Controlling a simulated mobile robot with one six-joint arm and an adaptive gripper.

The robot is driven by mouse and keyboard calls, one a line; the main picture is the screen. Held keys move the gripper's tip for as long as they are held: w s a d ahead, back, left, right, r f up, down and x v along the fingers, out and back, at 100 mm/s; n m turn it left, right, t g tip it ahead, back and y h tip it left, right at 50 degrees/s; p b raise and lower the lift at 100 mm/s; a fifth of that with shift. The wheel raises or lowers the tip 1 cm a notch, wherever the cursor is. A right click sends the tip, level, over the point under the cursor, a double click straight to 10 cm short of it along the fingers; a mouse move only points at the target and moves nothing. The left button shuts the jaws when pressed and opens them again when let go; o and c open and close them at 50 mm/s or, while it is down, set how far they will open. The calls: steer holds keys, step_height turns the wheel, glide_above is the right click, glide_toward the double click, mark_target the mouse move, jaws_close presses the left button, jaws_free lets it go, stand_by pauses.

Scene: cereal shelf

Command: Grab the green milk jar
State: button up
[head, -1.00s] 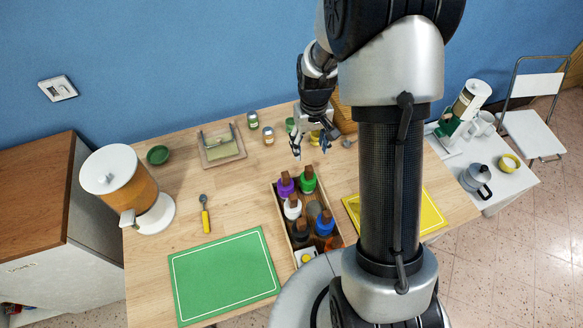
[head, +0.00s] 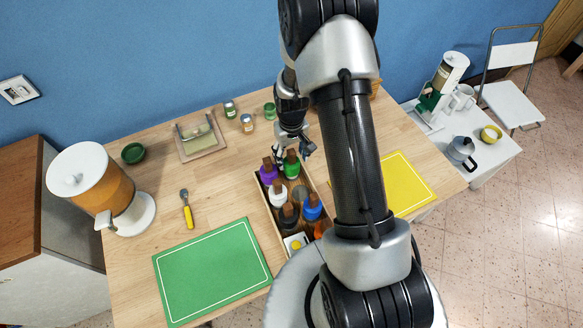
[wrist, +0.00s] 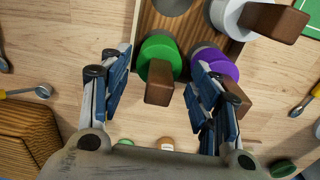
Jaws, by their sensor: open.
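The green milk jar (head: 291,168), with a brown wooden handle or stopper, stands in a wooden crate (head: 270,220) on the table. In the wrist view its round green top (wrist: 158,50) shows between the fingers, with the brown block pointing toward the palm. My gripper (head: 290,151) is open and empty, just above and behind the jar, with one finger on either side of it in the wrist view. The right finger passes between the green jar and the purple jar (wrist: 222,66). I cannot tell whether the fingers touch either jar.
The purple jar (head: 268,173) stands close to the left of the green one. White (head: 278,197), black and blue (head: 312,210) jars fill the crate nearer me. A green board (head: 212,270) lies left, a yellow board (head: 400,182) right. Small jars stand behind.

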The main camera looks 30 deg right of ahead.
step_height(320, 180, down, 3)
steer(key=shift+f+b, duration=0.1)
steer(key=shift+b, duration=0.25)
steer(key=c, duration=1.3)
